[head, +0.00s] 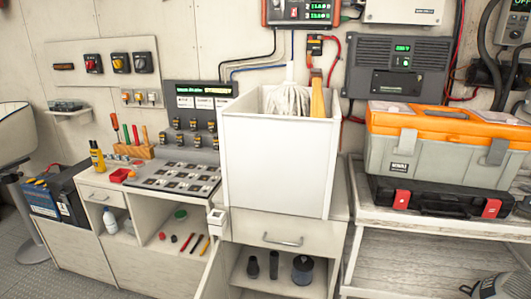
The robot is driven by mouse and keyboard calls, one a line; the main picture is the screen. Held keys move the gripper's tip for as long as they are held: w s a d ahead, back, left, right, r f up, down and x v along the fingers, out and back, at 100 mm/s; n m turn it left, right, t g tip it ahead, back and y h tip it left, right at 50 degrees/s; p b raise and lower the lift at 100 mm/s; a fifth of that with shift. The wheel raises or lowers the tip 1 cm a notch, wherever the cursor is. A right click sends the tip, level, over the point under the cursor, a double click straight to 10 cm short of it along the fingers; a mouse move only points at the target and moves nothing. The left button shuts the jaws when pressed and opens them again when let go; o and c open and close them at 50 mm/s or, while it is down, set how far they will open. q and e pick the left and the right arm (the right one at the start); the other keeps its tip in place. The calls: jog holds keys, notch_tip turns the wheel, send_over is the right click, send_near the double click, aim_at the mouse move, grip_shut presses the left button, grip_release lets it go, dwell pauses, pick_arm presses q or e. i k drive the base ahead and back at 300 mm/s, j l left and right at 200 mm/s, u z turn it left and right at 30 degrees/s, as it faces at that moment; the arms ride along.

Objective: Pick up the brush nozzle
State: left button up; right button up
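I cannot clearly make out the brush nozzle. Two small dark upright pieces, a left one (252,267) and a right one (274,265), stand on the low shelf under the drawer in the middle; one could be it, but they are too small to tell. A wider dark cylinder (302,270) stands just right of them. Neither of my grippers can be made out in the head view.
A tall white bin (278,165) holding a mop head (288,100) stands above the drawer (284,239). An orange-and-grey toolbox (430,160) on a black case (440,199) is right. A partly cut-off grey object (492,288) is at bottom right. The grey floor shows left.

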aim_at(253, 269)
jog(key=j+z, duration=0.2)
jog(key=j, duration=0.45)
jog(key=j+z, duration=0.2)
jog(key=j, duration=0.5)
jog(key=k+j+z, duration=0.15)
jog(key=j, duration=0.5)
jog(key=j+z, duration=0.2)
jog(key=j, duration=0.45)
jog(key=k, duration=0.05)
